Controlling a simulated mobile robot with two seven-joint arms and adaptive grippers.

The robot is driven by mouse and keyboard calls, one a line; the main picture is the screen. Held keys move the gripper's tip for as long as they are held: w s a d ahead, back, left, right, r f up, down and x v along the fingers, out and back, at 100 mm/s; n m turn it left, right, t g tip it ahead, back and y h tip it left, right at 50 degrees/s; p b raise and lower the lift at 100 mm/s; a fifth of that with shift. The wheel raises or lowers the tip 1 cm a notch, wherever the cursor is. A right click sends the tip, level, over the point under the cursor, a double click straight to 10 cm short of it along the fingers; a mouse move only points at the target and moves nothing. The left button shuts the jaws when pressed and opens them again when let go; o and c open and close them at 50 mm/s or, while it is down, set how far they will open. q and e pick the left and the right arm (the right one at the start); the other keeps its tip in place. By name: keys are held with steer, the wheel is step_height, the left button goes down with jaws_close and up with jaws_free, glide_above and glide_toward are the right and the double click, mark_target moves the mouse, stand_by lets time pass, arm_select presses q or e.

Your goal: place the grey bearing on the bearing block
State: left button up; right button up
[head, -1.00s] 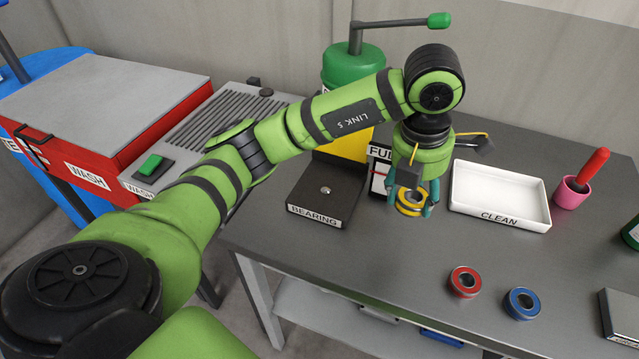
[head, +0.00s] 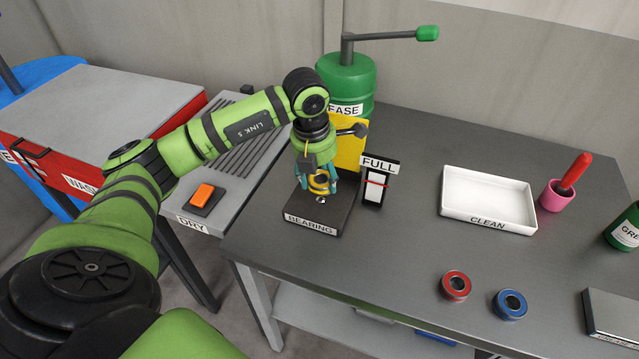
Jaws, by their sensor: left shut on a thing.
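My left gripper (head: 319,188) points down over the black bearing block (head: 312,227), labelled BEARING. The small bright peg (head: 320,200) of the block shows just below the bearing in the picture. The bearing seems to be held above the block; I cannot tell whether they touch. The far side of the bearing is hidden by the gripper. My right gripper is not in view.
A FULL gauge (head: 376,185) stands close right of the block, and a green grease drum (head: 346,80) with a lever behind it. A white CLEAN tray (head: 488,190), pink cup (head: 557,197), red bearing (head: 455,285) and blue bearing (head: 510,304) are farther right. The table's middle is clear.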

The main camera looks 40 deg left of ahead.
mark_target(319, 180)
arm_select(q)
step_height(319, 180, down, 3)
steer(key=shift+f+p, duration=0.1)
steer(key=shift+p, duration=0.65)
steer(key=shift+f, duration=0.4)
steer(key=shift+f, duration=0.15)
steer(key=o, duration=1.4)
